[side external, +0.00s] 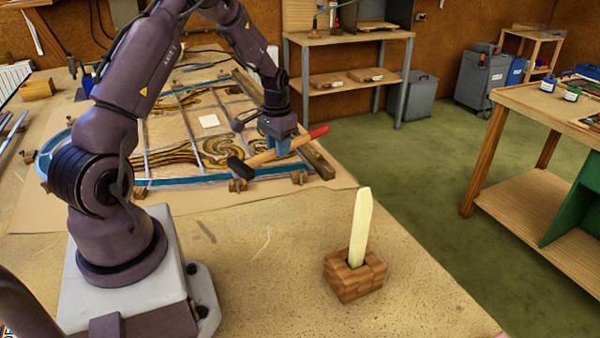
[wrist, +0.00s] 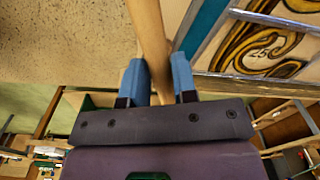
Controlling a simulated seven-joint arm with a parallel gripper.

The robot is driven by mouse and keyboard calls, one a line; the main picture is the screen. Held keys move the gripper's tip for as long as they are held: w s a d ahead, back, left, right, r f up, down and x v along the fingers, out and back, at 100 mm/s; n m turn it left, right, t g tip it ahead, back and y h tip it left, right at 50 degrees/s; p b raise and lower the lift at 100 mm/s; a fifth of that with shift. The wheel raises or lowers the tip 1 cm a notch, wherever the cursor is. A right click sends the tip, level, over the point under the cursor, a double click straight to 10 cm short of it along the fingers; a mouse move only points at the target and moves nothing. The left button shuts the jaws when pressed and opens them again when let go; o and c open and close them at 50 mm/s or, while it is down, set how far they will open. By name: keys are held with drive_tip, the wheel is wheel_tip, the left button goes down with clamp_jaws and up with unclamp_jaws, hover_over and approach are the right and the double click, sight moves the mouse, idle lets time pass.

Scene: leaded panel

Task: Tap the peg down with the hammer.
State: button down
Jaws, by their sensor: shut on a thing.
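My gripper (side external: 281,147) is shut on the wooden handle of a hammer (side external: 262,159) and holds it over the near right part of the leaded panel. The hammer's dark head points to the lower left and its red handle end to the upper right. In the wrist view, the handle (wrist: 149,30) runs between the blue fingers of my gripper (wrist: 158,76); the head is not visible there. A pale, pointed stick, the most peg-like thing here (side external: 361,225), stands upright in a brown wooden block (side external: 353,279) on the bench, well apart from the hammer.
The leaded panel (side external: 175,158) lies on the bench with blue edge strips and several small wooden blocks around it. The bench (side external: 250,260) is clear between my base and the brown block. A side table (side external: 530,105) stands across the green floor at right.

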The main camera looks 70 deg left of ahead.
drive_tip(key=shift+w+a+f+m, duration=0.1)
drive_tip(key=shift+a+f+m, duration=0.55)
drive_tip(key=shift+a, duration=0.1)
drive_tip(key=shift+w+a+f+m, duration=0.1)
drive_tip(key=shift+a+f+m, duration=0.4)
drive_tip(key=shift+a+m, duration=0.2)
drive_tip(key=shift+f, duration=1.5)
drive_tip(key=shift+r, duration=1.4)
